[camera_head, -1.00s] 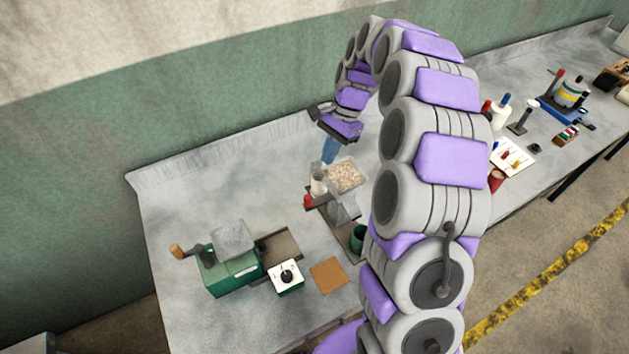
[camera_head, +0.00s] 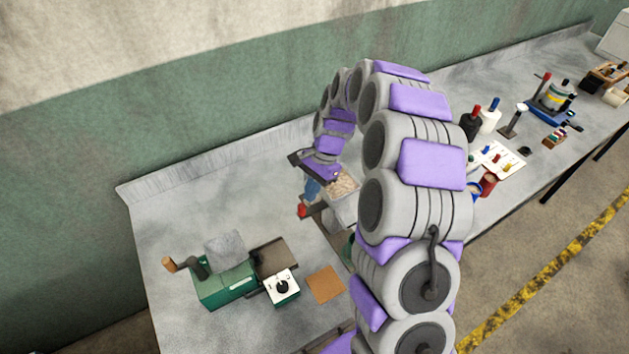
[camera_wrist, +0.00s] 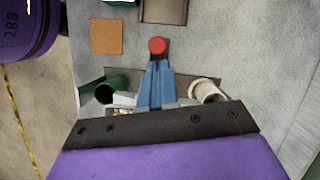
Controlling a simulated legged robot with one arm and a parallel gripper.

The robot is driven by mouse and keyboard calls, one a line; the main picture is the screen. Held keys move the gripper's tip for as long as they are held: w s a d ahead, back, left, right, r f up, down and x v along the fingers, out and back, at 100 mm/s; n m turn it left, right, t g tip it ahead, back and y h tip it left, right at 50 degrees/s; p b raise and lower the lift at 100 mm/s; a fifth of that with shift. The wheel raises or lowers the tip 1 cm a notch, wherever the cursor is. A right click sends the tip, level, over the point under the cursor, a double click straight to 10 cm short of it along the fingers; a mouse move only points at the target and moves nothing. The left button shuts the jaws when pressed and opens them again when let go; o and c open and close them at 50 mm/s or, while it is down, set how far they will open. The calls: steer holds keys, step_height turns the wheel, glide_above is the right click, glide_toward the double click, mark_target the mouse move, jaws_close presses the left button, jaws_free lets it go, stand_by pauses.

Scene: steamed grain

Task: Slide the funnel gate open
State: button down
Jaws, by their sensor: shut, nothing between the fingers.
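The grey hopper-like funnel (camera_head: 343,205) holds pale grain (camera_head: 344,186) and stands on a dark base, partly hidden behind my arm. A red knob (camera_head: 302,211) sits at its left side, and it also shows in the wrist view (camera_wrist: 157,46). I take it for the gate handle; the gate plate itself is hidden. My gripper (camera_head: 308,198) has blue fingers (camera_wrist: 157,66). They are shut and empty, with the tips right by the red knob. I cannot tell whether they touch it. In the wrist view the funnel is mostly hidden behind my gripper.
A green cup (camera_wrist: 113,84) and a pale cylinder (camera_wrist: 205,90) flank my fingers. A green hand-cranked mill (camera_head: 224,285), a white dial box (camera_head: 282,287) and a brown square (camera_head: 325,284) stand nearer the front. The bench's left part is clear.

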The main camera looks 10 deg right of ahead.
mark_target(299, 205)
steer(key=shift+a+f, duration=0.1)
steer(key=shift+f, duration=0.05)
steer(key=shift+s, duration=0.1)
steer(key=a, duration=0.1)
steer(key=s+a+p, duration=0.1)
steer(key=shift+a, duration=0.75)
steer(key=p+v, duration=0.1)
steer(key=v, duration=1.6)
